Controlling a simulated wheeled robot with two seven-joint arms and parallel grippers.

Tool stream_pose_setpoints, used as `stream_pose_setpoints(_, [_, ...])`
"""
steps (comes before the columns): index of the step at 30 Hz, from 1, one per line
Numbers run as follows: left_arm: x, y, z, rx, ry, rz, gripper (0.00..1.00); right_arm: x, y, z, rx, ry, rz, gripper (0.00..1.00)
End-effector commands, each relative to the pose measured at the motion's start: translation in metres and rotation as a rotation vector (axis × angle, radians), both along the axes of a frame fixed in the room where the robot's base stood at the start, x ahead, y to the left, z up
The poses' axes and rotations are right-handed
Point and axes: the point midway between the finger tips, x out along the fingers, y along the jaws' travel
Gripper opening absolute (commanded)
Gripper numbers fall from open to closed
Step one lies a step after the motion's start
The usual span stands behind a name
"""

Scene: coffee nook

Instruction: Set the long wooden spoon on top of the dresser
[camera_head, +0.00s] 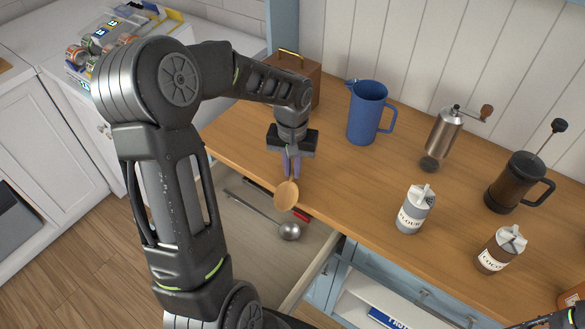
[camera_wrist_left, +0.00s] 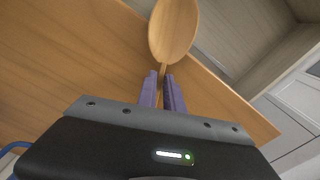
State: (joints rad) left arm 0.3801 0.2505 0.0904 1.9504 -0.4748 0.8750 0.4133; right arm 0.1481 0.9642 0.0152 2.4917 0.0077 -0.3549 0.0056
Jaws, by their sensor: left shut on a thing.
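The long wooden spoon (camera_head: 286,195) is held by my left gripper (camera_head: 291,165), with its bowl toward the front edge of the dresser top (camera_head: 330,180). In the left wrist view the spoon (camera_wrist_left: 174,30) sticks out beyond the shut fingers (camera_wrist_left: 161,88) of my left gripper, bowl outward. The spoon's bowl overlaps the dresser's front edge in the head view. I cannot tell whether the spoon touches the wood. Most of its handle is hidden by the gripper. Part of my right arm shows at the bottom right corner of the head view, but its gripper is not visible.
An open drawer (camera_head: 255,255) below holds a metal ladle (camera_head: 288,231) and a red-handled item. On the dresser stand a blue pitcher (camera_head: 366,112), a grinder (camera_head: 442,137), a French press (camera_head: 516,182), two labelled jars (camera_head: 414,210) and a wooden box (camera_head: 300,72). The middle top is clear.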

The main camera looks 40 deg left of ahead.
Motion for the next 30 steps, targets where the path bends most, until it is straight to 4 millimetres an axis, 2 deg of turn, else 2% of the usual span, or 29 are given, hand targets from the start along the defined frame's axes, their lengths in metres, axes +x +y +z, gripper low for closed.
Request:
stream_pose_setpoints(3, [0.000,0.000,-0.005,0.000,0.000,0.000,0.00,0.000,0.000,-0.005,0.001,-0.001,0.001,0.79])
stream_pose_setpoints(4, [0.000,0.000,-0.003,0.000,0.000,0.000,0.14,0.000,0.000,-0.003,0.001,-0.001,0.000,0.79])
stream_pose_setpoints(11, [0.000,0.000,-0.003,0.000,0.000,0.000,0.32,0.000,0.000,-0.003,0.001,-0.001,0.000,0.79])
stream_pose_setpoints(22, [0.000,0.000,0.002,0.000,0.000,0.000,0.33,0.000,0.000,0.002,0.000,0.000,0.000,0.79])
stream_pose_setpoints(26, [0.000,0.000,0.019,0.001,-0.002,-0.001,0.33,-0.001,-0.001,0.013,-0.002,0.004,-0.001,0.79])
stream_pose_setpoints(30, [0.000,0.000,0.047,0.000,-0.001,0.000,0.33,-0.003,-0.002,0.031,-0.007,0.011,-0.003,0.79])
